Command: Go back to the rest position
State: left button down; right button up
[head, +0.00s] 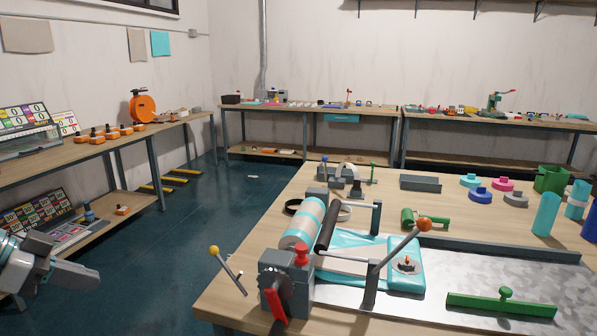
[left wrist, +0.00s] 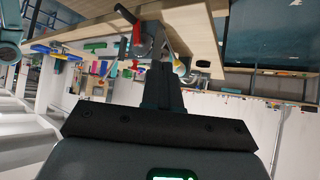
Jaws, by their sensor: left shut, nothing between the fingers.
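My left gripper (head: 90,276) is at the lower left of the head view, grey, with its fingers shut and empty. It hangs over the dark floor, apart from the near workbench (head: 225,300) and in front of the left shelf bench. In the left wrist view the shut gripper (left wrist: 160,75) points toward the bench, which shows upside down at the top. My right gripper is not in view.
Dark floor (head: 150,250) lies clear between the benches.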

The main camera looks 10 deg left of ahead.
pick_arm(q)
jog(key=w+d+f+n+g+y+p, duration=0.1)
jog(key=w+d+f+n+g, duration=0.3)
jog(key=f, duration=1)
jog(key=w+d+f+n+p, duration=0.25)
jog(key=d+f, duration=0.35)
jog(key=f, duration=0.8)
jog(key=s+d+f+n+g+y+p, duration=0.1)
jog(key=s+d+f+n+g+y, duration=0.1)
jog(key=s+d+f, duration=0.95)
jog(key=s+d+f+n+p, duration=0.1)
jog(key=s+d+f, duration=0.4)
jog(key=s+d, duration=0.4)
jog(key=shift+f+g, duration=0.25)
jog(key=shift+g, duration=0.15)
jog(key=shift+a+n, duration=0.1)
jog(key=shift+n, duration=0.15)
